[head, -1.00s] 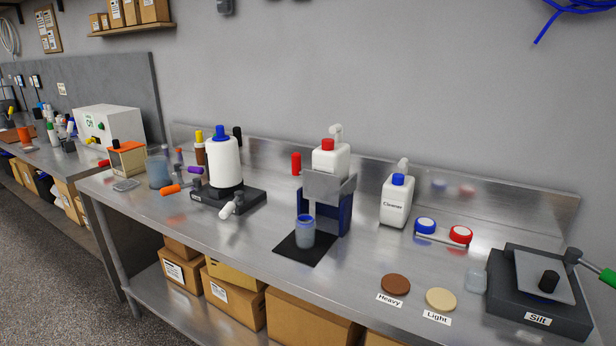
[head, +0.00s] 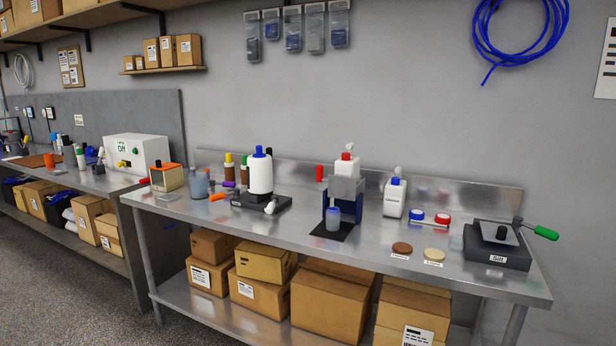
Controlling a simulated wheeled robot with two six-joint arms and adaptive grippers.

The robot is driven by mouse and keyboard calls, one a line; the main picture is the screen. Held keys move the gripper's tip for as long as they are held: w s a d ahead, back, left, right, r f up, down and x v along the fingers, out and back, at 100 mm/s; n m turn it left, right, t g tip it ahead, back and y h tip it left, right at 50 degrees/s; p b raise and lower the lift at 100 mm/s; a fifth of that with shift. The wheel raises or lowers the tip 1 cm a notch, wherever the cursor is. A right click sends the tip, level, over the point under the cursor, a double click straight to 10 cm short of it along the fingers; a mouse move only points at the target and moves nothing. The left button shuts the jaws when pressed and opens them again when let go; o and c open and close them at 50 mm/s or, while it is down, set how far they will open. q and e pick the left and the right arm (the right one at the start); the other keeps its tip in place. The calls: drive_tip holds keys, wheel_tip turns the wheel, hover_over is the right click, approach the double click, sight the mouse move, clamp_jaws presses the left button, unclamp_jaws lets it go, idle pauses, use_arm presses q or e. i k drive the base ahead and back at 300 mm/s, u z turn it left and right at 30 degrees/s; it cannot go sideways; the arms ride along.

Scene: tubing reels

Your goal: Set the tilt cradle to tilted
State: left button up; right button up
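What looks like the tilt cradle is a grey holder (head: 347,189) on a dark blue stand (head: 353,212), in the middle of the right-hand bench. A white bottle (head: 346,168) with a red cap sits in the holder and looks upright. A translucent bluish jar (head: 333,219) stands in front of the stand on a black mat (head: 334,235). Neither of my grippers shows in the head view.
A white cleaner bottle (head: 394,200) stands right of the cradle. A black base (head: 262,204) with a white bottle (head: 260,174) stands left. A dark device (head: 497,244) with a green handle is at the bench's right end. The bench front (head: 290,232) is mostly clear.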

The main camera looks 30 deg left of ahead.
sight(346, 189)
drive_tip(key=u, duration=0.65)
drive_tip(key=i, duration=1.7)
drive_tip(key=z, duration=0.55)
